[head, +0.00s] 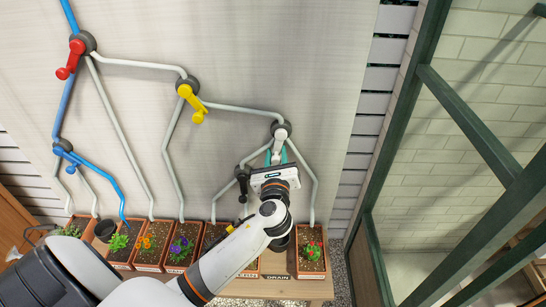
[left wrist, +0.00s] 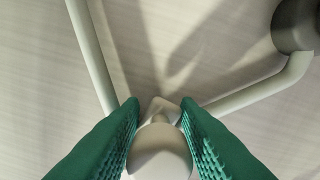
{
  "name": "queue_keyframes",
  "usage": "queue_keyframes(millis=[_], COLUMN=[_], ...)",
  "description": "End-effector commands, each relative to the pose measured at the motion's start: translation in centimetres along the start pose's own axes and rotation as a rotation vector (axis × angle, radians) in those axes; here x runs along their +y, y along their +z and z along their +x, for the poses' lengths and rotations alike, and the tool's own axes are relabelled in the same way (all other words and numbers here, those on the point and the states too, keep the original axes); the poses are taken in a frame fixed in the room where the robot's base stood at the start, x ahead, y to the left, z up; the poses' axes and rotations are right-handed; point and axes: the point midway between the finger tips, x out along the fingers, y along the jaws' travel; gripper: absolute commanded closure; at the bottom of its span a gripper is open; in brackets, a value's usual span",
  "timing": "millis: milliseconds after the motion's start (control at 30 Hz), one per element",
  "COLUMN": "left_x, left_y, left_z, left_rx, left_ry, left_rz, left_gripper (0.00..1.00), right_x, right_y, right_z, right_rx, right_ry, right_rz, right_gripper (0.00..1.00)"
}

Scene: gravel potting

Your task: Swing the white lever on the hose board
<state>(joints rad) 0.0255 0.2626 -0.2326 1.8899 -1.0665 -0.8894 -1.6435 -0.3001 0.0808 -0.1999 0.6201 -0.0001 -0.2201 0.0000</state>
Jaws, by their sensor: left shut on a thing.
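The hose board (head: 140,110) is a pale upright panel with pipes and coloured levers. The white lever (head: 281,131) sits on a dark round hub at its right side, with grey pipes meeting there. My left gripper (head: 277,156) reaches up to it from below. In the left wrist view, the green fingers of the left gripper (left wrist: 159,112) are shut around the white lever (left wrist: 160,152), one on each side. The lever's lower part is partly hidden by the gripper in the head view. My right gripper is not in view.
A black lever (head: 242,178) is close left of my gripper. The yellow (head: 193,103), red (head: 70,58) and blue (head: 66,152) levers are farther left. Planters with flowers (head: 310,252) and a drain box (head: 277,262) stand below. A green frame (head: 470,125) rises at right.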

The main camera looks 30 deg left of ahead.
Motion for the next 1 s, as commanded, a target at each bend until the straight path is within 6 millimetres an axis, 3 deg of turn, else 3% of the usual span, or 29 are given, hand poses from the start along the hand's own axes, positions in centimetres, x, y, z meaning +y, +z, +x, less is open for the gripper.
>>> queue_keyframes(millis=[600,1000], left_x=[2.9,3.8], left_y=[0.5,0.3], left_z=[0.2,0.2], left_rx=[0.012,0.011], left_ry=[-0.005,-0.007], left_rz=[-0.553,-0.737], left_gripper=[1.00,1.00], right_x=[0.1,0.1], right_y=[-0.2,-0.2], right_z=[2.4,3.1], right_rx=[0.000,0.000], right_ry=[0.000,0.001], right_rz=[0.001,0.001], right_gripper=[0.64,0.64])
